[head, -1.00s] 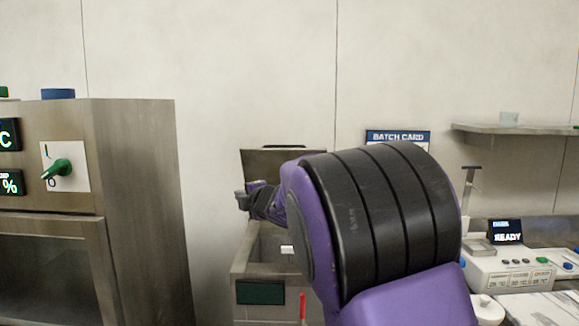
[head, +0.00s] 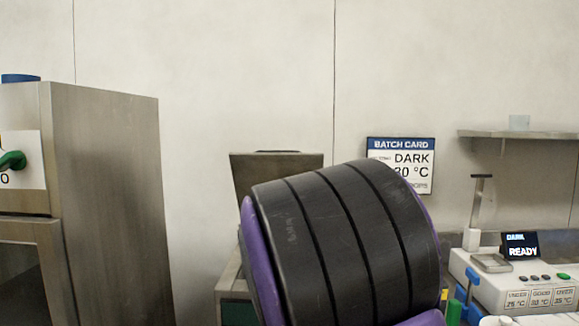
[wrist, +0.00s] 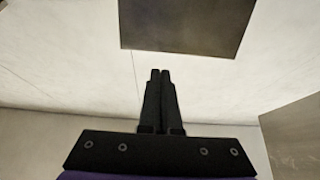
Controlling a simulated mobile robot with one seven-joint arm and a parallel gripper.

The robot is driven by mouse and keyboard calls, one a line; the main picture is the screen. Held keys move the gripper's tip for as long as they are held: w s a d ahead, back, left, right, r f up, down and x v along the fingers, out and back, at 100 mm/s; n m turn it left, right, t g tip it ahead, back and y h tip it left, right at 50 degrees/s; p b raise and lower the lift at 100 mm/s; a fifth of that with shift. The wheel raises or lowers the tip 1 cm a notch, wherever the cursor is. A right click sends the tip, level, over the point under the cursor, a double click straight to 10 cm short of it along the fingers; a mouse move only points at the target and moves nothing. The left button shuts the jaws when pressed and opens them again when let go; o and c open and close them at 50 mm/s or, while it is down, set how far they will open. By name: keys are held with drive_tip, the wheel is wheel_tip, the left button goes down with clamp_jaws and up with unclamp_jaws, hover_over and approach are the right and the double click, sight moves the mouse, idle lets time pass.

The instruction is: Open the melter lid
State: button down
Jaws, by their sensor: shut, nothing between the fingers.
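The melter lid (head: 240,172) stands raised and upright at the back of the melter (head: 229,298) in the head view. My purple and black arm covers most of the melter and part of the lid. A flat brown metal panel at the top of the wrist view (wrist: 188,22) looks like the lid. My gripper (wrist: 160,75) is shut and empty in the wrist view, apart from that panel. In the head view my gripper is hidden behind my arm.
A tall steel cabinet (head: 110,200) with a green knob (head: 12,161) stands at the left. A batch card (head: 400,160) reading DARK hangs on the wall. A control unit (head: 520,285) showing READY stands at the right, below a shelf (head: 525,134).

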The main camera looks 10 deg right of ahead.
sight(292, 155)
drive_tip(key=p+x, duration=0.1)
drive_tip(key=x, duration=1)
drive_tip(key=shift+w+d+r, duration=0.1)
drive_tip(key=shift+w+r, duration=0.1)
drive_tip(key=shift+w, duration=0.15)
drive_tip(key=shift+g, duration=0.9)
drive_tip(key=w+r+p, duration=0.3)
drive_tip(key=w, duration=0.1)
drive_tip(key=shift+d+p, duration=0.3)
drive_tip(key=shift+d, duration=0.1)
drive_tip(key=shift+w, duration=0.3)
drive_tip(key=shift+f, duration=0.1)
